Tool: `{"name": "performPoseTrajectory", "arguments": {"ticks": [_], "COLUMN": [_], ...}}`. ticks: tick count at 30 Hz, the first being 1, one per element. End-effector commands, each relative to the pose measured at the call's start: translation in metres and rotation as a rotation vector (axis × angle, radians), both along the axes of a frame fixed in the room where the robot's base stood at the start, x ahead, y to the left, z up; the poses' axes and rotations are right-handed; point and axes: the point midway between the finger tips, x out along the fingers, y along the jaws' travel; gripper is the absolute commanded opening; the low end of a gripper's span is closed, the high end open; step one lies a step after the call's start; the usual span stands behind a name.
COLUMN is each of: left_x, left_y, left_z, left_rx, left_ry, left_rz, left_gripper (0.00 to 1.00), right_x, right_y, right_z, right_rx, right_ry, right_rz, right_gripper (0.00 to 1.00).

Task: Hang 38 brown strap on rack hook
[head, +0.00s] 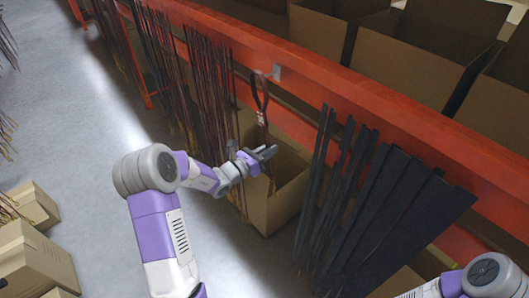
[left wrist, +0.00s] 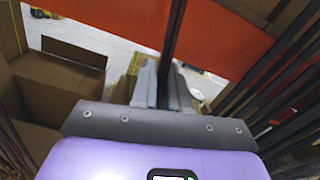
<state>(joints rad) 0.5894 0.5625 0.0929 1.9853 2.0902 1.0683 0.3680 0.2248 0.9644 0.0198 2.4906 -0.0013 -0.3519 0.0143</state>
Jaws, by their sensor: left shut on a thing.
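My left gripper (head: 264,156) is shut on a dark brown strap (head: 260,97), which rises from the fingers in front of the orange rack beam. The strap's upper end forms a narrow loop, with a small pale tag below it. A small grey rack hook plate (head: 277,72) sits on the beam just right of the loop's top; I cannot tell whether the loop touches the hook. In the left wrist view the strap (left wrist: 174,32) runs up from between the two grey fingers (left wrist: 163,88). My right gripper is out of view; only part of its arm shows at bottom right.
An open cardboard box (head: 282,205) stands below the left gripper. Many thin straps (head: 210,90) hang to its left, and wide black straps (head: 385,200) hang to its right. More boxes (head: 410,60) stand behind the orange beam (head: 350,92). Grey floor (head: 75,120) is clear at left.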

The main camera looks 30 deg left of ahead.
Motion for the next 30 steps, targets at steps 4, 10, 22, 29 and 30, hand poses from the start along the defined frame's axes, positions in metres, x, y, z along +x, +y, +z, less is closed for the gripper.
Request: {"name": "performPoseTrajectory", "arguments": {"ticks": [4, 10, 22, 29, 30], "left_x": [0.009, 0.02, 0.033, 0.035, 0.035], "left_y": [-0.004, -0.009, -0.014, -0.015, -0.015], "left_z": [0.0, -0.001, -0.016, -0.018, -0.018], "left_rx": [-0.001, 0.0, 0.0, 0.0, 0.0], "left_ry": [-0.001, 0.0, -0.001, -0.001, -0.001], "left_rz": [-0.002, -0.002, -0.001, -0.001, -0.001], "left_gripper": [0.0, 0.0, 0.0, 0.0, 0.0], "right_x": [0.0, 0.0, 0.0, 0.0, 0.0], "right_y": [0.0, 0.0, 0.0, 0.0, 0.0], "right_z": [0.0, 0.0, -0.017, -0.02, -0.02], "right_rx": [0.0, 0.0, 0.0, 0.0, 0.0], "right_ry": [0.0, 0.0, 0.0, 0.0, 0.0], "right_rz": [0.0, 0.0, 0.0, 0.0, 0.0], "right_gripper": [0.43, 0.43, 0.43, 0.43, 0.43]}}
